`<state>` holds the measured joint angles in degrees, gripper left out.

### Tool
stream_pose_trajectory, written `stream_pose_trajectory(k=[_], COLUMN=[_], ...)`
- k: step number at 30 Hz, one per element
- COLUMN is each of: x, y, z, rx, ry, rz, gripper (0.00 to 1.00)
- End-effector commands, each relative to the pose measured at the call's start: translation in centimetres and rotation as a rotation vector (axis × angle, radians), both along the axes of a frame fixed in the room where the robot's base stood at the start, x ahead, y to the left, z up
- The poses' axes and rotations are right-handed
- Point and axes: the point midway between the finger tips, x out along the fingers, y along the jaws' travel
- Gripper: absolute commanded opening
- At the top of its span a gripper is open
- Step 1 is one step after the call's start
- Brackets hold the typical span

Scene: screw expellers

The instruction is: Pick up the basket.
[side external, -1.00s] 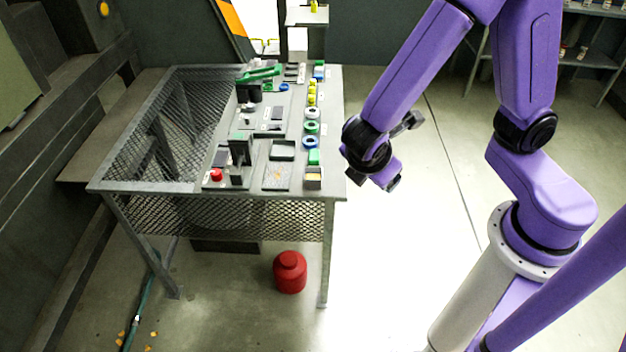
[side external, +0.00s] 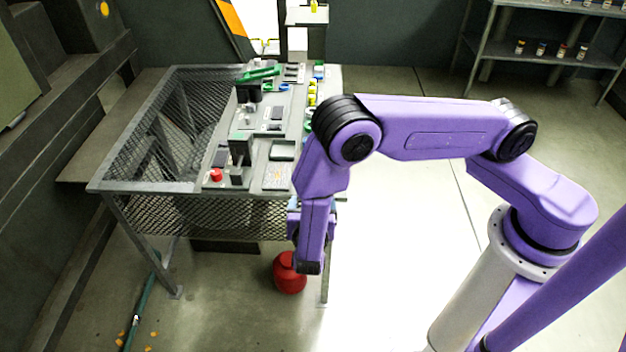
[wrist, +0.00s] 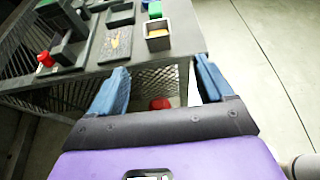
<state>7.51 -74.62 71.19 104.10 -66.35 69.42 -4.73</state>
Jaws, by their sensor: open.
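A small open square box (wrist: 158,30) with grey walls and a yellowish inside stands at the table's near edge in the wrist view. It is the most basket-like thing I see; I cannot tell for sure that it is the basket. In the side view my arm hides it. My gripper (wrist: 162,65) is open, its two blue fingers spread apart and pointing toward the table edge. The box lies beyond the fingertips, roughly in line with the gap, and is not between them. In the side view the gripper is at the table's near right corner, mostly hidden by my wrist.
The metal table (side external: 140,187) has mesh sides. On it are a red button (side external: 216,174), a flat tray (wrist: 117,42) left of the box, and a green piece (wrist: 155,9) behind it. A red canister (side external: 289,279) stands on the floor below. Floor right of the table is clear.

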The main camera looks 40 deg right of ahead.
Motion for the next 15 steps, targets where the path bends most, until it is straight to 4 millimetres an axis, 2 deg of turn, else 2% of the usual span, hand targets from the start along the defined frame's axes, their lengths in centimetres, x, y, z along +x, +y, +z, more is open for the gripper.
stream_pose_trajectory(k=[6, 15], x=[2.6, 6.1], y=[-2.9, -6.3], z=[-1.6, -3.6], rx=[0.0, 0.002], ry=[0.002, 0.0], rz=[-0.008, -0.007], gripper=[0.81, 0.81])
